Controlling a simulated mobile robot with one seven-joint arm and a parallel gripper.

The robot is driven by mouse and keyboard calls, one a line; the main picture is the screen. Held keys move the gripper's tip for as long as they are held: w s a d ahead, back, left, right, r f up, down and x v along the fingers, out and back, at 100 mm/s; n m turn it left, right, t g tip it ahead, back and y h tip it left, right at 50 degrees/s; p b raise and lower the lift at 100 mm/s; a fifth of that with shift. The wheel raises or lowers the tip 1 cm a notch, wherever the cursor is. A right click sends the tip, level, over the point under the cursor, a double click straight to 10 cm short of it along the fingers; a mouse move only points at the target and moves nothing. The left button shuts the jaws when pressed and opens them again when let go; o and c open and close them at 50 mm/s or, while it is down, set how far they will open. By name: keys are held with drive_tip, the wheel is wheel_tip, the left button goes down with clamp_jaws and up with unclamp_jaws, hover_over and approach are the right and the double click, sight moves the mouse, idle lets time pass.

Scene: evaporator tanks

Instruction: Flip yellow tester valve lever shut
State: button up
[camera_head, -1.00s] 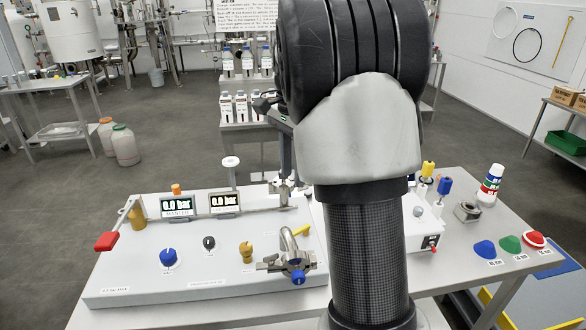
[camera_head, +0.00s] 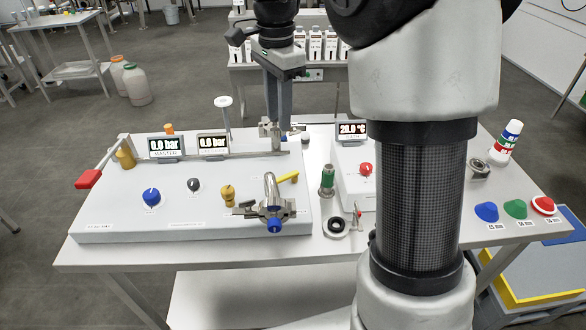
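The yellow lever (camera_head: 288,178) is a short bar on the tester panel (camera_head: 110,220), just behind the curved metal spout (camera_head: 270,188). My gripper (camera_head: 279,122) points downward behind the lever, near the right end of the metal rail. Its fingers look close together, and the gap between them is hard to make out. The fingertips overlap a small metal fitting (camera_head: 268,133) in the picture; I cannot tell whether they touch it. Nothing is on the lever.
A red-handled lever (camera_head: 88,179), a blue knob (camera_head: 151,196), a black knob (camera_head: 194,185) and a brass knob (camera_head: 228,195) are on the panel. Two displays read 0.0 bar. A blue-handled clamp (camera_head: 268,224) stands at the spout. My arm hides part of the bench's right side.

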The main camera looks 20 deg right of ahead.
sight(280, 178)
wheel_tip(280, 178, down, 17)
drive_tip(key=shift+a+f+b, duration=0.1)
drive_tip(key=shift+b, duration=0.75)
drive_tip(key=shift+c, duration=0.2)
clamp_jaws()
